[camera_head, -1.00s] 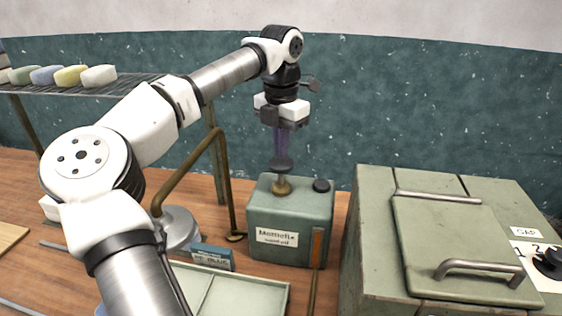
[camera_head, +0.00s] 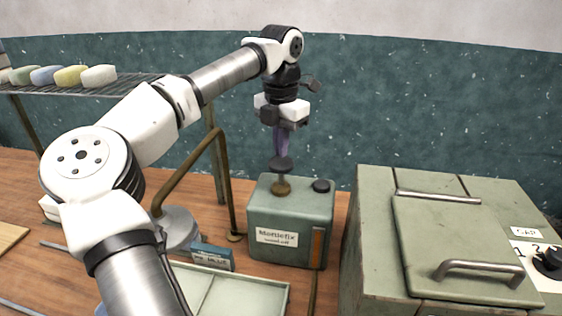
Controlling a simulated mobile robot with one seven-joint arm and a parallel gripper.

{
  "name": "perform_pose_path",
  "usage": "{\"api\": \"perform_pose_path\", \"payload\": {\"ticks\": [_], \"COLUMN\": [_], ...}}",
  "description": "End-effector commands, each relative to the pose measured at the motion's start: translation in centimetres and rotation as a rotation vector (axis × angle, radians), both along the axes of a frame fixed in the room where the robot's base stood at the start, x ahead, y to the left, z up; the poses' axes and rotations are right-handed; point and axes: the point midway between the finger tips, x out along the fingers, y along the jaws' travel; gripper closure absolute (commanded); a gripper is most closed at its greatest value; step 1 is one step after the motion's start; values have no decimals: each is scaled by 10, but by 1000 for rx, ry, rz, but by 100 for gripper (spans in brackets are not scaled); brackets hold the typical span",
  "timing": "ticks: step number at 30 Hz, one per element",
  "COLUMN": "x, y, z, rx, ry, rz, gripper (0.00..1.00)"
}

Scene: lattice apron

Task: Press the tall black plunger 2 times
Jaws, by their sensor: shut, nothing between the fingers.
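The black plunger (camera_head: 281,164) stands upright on a brass collar (camera_head: 281,187) on top of a green box-shaped can (camera_head: 291,218) labelled as wood oil. My gripper (camera_head: 281,153) points straight down above the plunger, with its purplish fingers shut and empty. The fingertips are at or just above the plunger's black top; I cannot tell whether they touch. A shorter black cap (camera_head: 321,185) sits at the can's right rear corner.
A large green metal cabinet (camera_head: 370,240) with handles stands to the right. A brass bent-tube stand (camera_head: 190,170) and a blue box (camera_head: 213,257) are left of the can. A pale tray (camera_head: 270,294) lies in front. A wire rack (camera_head: 135,84) holds soap-like blocks.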

Motion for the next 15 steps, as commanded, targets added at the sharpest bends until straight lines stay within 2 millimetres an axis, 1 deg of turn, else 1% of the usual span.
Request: {"api": "perform_pose_path", "payload": {"ticks": [5,15], "x": [0,0], "y": [0,0], "z": [-2,-19], "rx": [0,-1], "ry": [0,1], "rz": [0,0], "gripper": [100,100]}}
